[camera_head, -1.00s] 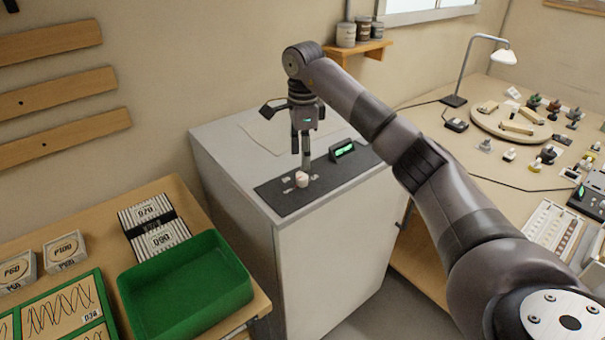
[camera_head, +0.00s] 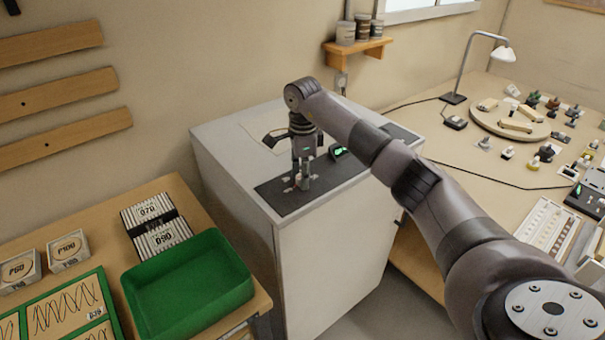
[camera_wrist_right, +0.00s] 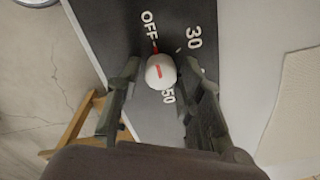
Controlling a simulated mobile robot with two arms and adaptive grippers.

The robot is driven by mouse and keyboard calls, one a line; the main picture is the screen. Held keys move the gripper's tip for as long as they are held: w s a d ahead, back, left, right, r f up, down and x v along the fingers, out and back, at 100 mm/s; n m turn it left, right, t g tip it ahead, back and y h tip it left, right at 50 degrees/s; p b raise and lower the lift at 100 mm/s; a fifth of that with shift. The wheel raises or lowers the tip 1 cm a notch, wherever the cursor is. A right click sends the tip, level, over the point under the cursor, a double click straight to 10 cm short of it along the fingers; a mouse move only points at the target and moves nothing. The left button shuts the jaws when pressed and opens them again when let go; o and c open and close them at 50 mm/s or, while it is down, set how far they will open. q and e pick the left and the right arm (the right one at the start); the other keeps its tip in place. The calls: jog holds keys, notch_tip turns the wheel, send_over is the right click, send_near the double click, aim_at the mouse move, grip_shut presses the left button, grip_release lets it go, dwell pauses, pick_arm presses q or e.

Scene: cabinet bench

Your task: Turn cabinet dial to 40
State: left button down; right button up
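The white dial (camera_wrist_right: 161,72) with a red pointer line sits on the dark panel (camera_head: 330,183) on top of the cabinet (camera_head: 318,255). In the right wrist view its red line points roughly toward the OFF label. Labels 30 and 50 also show; no 40 is visible, and the right finger covers part of the panel between them. My right gripper (camera_wrist_right: 160,88) points down with its open fingers on either side of the dial, with a gap at the left and very close at the right. It also shows in the head view (camera_head: 302,182), partly hiding the dial. My left gripper is out of view.
A green tray (camera_head: 190,285) is on the left bench. The right workbench (camera_head: 440,145) holds a lamp (camera_head: 504,52) and many small parts. A wall shelf (camera_head: 358,50) is behind.

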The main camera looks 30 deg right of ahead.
grip_shut()
jog(key=shift+m, duration=0.3)
jog(key=m, duration=1)
jog(key=shift+a+m, duration=0.1)
jog(key=shift+m, duration=0.3)
jog(key=m+p, duration=0.1)
jog(key=m, duration=0.5)
jog(key=shift+r, duration=0.1)
jog(key=m, duration=0.6)
jog(key=shift+p, duration=0.3)
jog(key=shift+w+m, duration=0.1)
jog(key=shift+m, duration=0.2)
